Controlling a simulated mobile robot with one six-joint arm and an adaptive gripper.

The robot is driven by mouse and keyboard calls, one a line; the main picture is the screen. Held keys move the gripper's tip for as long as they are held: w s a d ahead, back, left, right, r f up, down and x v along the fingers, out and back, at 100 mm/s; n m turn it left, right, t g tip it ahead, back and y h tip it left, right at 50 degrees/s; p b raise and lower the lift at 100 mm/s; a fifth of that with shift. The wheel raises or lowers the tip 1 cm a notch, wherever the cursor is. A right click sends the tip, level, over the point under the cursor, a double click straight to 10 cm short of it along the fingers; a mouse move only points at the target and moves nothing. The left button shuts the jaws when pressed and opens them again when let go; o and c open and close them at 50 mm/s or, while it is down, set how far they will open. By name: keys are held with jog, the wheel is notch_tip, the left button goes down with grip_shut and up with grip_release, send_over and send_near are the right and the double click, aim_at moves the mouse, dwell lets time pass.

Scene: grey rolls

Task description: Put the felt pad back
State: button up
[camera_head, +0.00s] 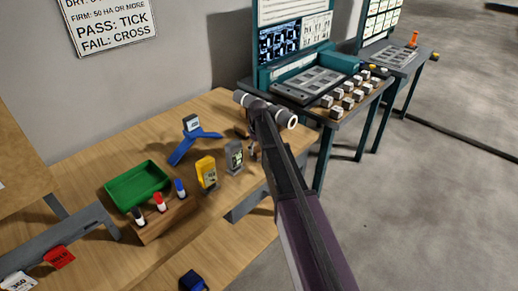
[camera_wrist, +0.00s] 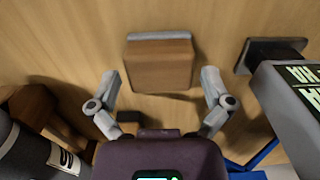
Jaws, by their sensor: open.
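A brown block with a grey strip along its far edge (camera_wrist: 160,64) is ahead of my gripper in the wrist view; it looks like the felt pad, though I cannot be sure. My gripper (camera_wrist: 160,78) is open, with one finger to each side of the block's near end and a gap on both sides. I cannot tell whether the block touches the table. In the head view my gripper (camera_head: 253,149) is low over the back right of the wooden table (camera_head: 220,108), partly hidden by my arm. A small dark item (camera_head: 241,131) shows beside it.
A grey meter (camera_head: 235,157) stands close left of my gripper, near the right finger in the wrist view (camera_wrist: 288,108). A yellow meter (camera_head: 206,172), blue stand (camera_head: 191,146), green tray (camera_head: 137,186) and marker holder (camera_head: 165,211) are further left. A teal workstation (camera_head: 300,70) stands right.

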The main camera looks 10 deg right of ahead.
aim_at(258, 149)
notch_tip(258, 149, up, 10)
jog(key=p, duration=0.9)
jog(key=shift+r+p, duration=0.25)
jog(key=shift+p, duration=0.15)
jog(key=shift+s, duration=0.1)
jog(key=s+m, duration=0.7)
jog(key=s, duration=2.2)
jog(key=shift+d, duration=0.25)
